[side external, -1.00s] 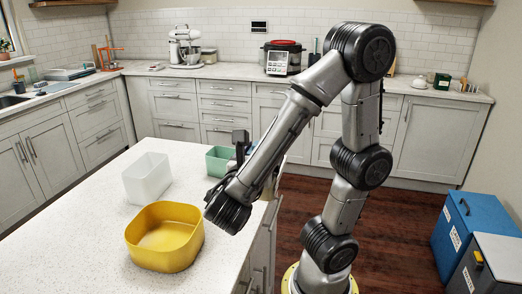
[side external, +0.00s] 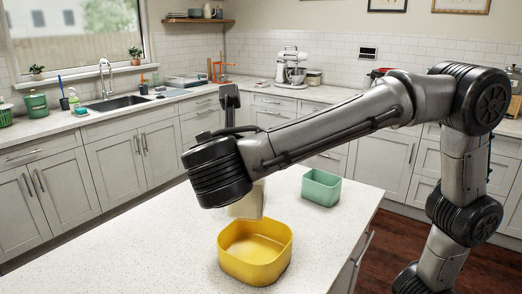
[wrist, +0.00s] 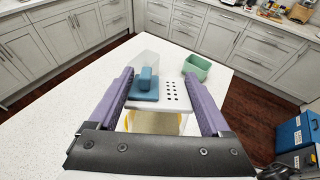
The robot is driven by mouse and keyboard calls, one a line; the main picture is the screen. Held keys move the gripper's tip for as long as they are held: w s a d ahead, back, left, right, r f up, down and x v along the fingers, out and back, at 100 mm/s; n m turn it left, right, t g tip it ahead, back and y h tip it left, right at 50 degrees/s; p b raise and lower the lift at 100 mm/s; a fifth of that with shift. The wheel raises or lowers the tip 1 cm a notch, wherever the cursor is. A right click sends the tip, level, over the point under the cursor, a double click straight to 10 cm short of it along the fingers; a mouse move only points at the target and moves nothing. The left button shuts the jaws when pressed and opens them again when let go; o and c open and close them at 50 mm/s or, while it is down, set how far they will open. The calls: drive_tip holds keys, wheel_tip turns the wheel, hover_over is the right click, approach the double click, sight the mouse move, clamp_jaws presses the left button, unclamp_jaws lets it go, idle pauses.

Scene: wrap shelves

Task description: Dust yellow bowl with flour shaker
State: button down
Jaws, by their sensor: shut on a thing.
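The yellow bowl (side external: 255,262) is a squarish open container on the white counter. My gripper is hidden behind my wrist in the side view, above and slightly left of the bowl. In the wrist view my gripper (wrist: 158,78) has its purple fingers shut on the flour shaker (wrist: 172,104), a white body with a perforated top and a raised blue part. Yellow of the bowl (wrist: 155,122) shows below the shaker. A pale form (side external: 246,205) shows under my arm in the side view; I cannot tell whether it is the shaker. No flour is visible.
A green container (side external: 321,190) stands behind and right of the bowl. A translucent container (wrist: 147,54) stands beyond the shaker in the wrist view. The white counter (side external: 130,260) is clear to the left. Its right edge drops to the floor.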

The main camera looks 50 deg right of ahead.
drive_tip(key=w+d+f+g+y, duration=0.2)
drive_tip(key=d+f+y, duration=0.1)
drive_tip(key=f, duration=1.1)
drive_tip(key=shift+g+y, duration=0.4)
drive_tip(key=shift+y, duration=0.4)
drive_tip(key=shift+d, duration=0.1)
drive_tip(key=shift+d+f, duration=0.15)
drive_tip(key=shift+f, duration=0.15)
drive_tip(key=shift+w+d+f+g+y, duration=0.1)
drive_tip(key=shift+f+g+y, duration=0.2)
drive_tip(key=shift+f+y, duration=0.15)
drive_tip(key=shift+w+d+f+g+y, duration=0.1)
drive_tip(key=shift+f+g+y, duration=0.25)
drive_tip(key=shift+y, duration=0.2)
drive_tip(key=shift+w+d+f+g+y, duration=0.15)
drive_tip(key=shift+f+g+y, duration=0.25)
drive_tip(key=shift+f+y, duration=0.2)
drive_tip(key=shift+d+f+g+y, duration=0.15)
drive_tip(key=shift+f+g+y, duration=0.25)
drive_tip(key=shift+y, duration=0.3)
drive_tip(key=shift+w+d+f+g+y, duration=0.15)
drive_tip(key=shift+d+f+g+y, duration=0.1)
drive_tip(key=shift+f+g+y, duration=0.35)
drive_tip(key=shift+w+d+f+g+y, duration=0.1)
drive_tip(key=shift+d+f+g+y, duration=0.15)
drive_tip(key=shift+f+y, duration=0.55)
drive_tip(key=shift+w+d+r+y, duration=0.1)
drive_tip(key=shift+r+y, duration=0.15)
drive_tip(key=shift+y, duration=0.25)
idle(0.4)
